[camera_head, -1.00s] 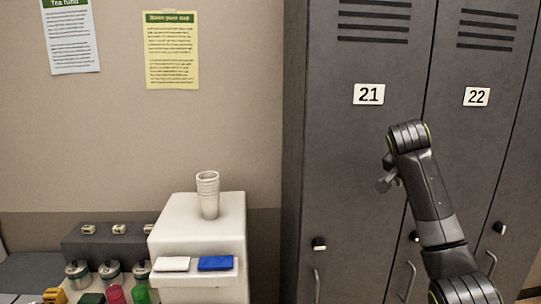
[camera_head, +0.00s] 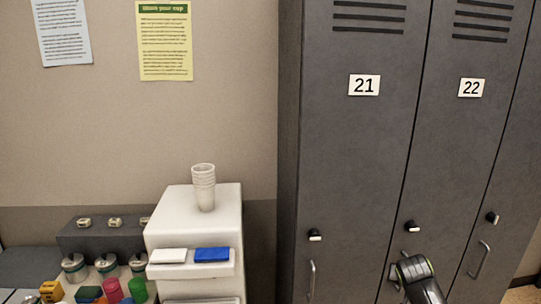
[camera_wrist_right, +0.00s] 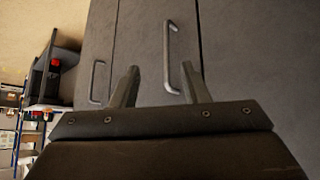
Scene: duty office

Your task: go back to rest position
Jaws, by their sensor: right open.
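My right arm shows low in the head view, in front of the grey lockers (camera_head: 350,160); only its dark upper links are visible there, and its gripper is hidden or out of that frame. In the right wrist view my right gripper (camera_wrist_right: 162,85) is open, its two fingers apart with nothing between them. A locker handle (camera_wrist_right: 173,55) shows beyond the fingers; I cannot tell how far away it is. My left gripper is not in any view.
Jars and a dark box (camera_head: 70,240) stand farther left. Shelving (camera_wrist_right: 38,108) shows in the wrist view.

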